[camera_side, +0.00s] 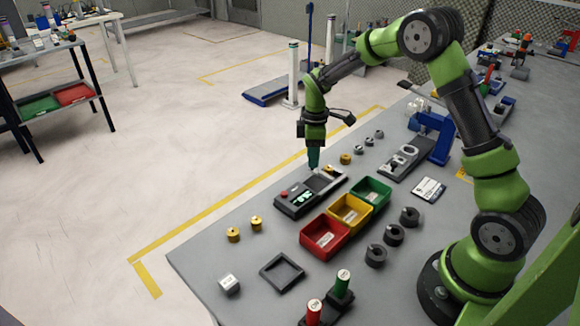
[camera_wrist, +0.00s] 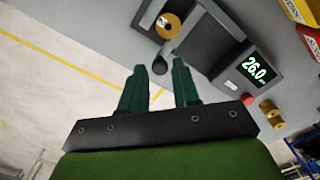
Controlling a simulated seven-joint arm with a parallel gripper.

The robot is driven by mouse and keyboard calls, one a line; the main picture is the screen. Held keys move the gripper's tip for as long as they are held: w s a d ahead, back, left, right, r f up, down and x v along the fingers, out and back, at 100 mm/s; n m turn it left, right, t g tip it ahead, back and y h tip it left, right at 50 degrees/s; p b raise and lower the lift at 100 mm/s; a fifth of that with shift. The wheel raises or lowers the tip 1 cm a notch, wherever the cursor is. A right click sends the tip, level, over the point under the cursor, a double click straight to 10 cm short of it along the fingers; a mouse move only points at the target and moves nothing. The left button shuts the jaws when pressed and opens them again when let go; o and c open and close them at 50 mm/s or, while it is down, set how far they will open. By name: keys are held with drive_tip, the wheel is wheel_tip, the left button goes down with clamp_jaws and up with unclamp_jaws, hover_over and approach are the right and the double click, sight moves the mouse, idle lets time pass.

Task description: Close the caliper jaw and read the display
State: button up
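The caliper (camera_side: 298,206) is a dark grey device lying on the bench in the side view. It also shows in the wrist view (camera_wrist: 205,55). Its lit display (camera_wrist: 257,69) reads about 26.0 in the wrist view, with small unit letters I cannot read. A red button (camera_wrist: 249,100) sits beside it. A brass round part (camera_wrist: 169,27) with a pale mark lies by the jaw end. A dark rounded knob (camera_wrist: 160,67) appears between my fingertips. My gripper (camera_wrist: 159,69) is open, its green fingers apart. Contact with the knob cannot be told.
Red (camera_side: 324,238), yellow (camera_side: 349,212) and green (camera_side: 372,192) bins stand right beside the caliper. Brass parts (camera_side: 234,235), dark rings (camera_side: 376,256) and an empty square tray (camera_side: 281,272) lie nearer the camera. A blue clamp (camera_side: 435,135) stands behind. The bench edge is close on the left.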

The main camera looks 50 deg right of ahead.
wheel_tip(320, 180, up, 16)
idle(0.3)
idle(0.9)
